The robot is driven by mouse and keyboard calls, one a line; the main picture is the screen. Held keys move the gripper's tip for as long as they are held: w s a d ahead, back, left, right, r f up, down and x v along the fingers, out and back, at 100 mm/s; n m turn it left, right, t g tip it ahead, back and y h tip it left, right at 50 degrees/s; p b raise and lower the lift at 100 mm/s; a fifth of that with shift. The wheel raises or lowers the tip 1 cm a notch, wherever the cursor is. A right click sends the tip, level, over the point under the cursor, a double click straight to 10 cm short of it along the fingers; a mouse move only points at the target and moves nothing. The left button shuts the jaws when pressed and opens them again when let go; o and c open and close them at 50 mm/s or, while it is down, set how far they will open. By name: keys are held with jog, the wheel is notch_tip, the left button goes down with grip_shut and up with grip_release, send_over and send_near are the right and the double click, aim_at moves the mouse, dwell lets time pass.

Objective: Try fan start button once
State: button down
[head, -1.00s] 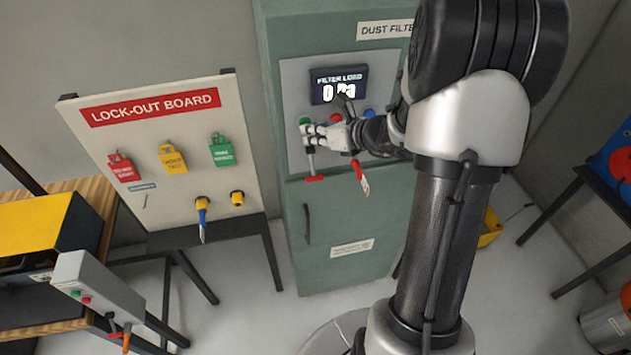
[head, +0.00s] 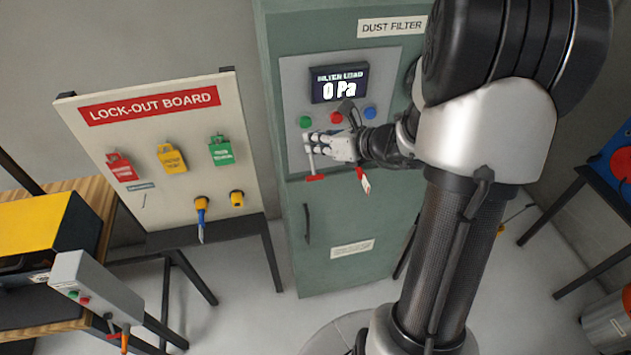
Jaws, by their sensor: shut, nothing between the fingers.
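The dust filter cabinet (head: 385,227) is green with a grey control panel (head: 293,80). The panel carries a green button (head: 305,122), a red button (head: 336,117) and a blue button (head: 369,112) in a row under a display (head: 339,84) reading "FILTER LOAD 0 Pa". My gripper (head: 307,140) is shut and empty. Its tips are just below the green button, and I cannot tell whether they touch the panel. A lever with a red end (head: 315,177) hangs below the fingertips. A red-and-white tag (head: 363,181) hangs beside it, under my gripper.
A grey button box (head: 97,287) is at lower left, by a wooden table (head: 95,190). A dark table (head: 605,205) stands at right. Floor between is clear.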

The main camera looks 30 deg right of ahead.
jog(key=s, duration=0.2)
jog(key=s+a, duration=0.1)
jog(key=s, duration=0.1)
jog(key=shift+s+a+b, duration=0.2)
jog(key=shift+s+b, duration=0.1)
jog(key=shift+b, duration=0.05)
dwell(0.5)
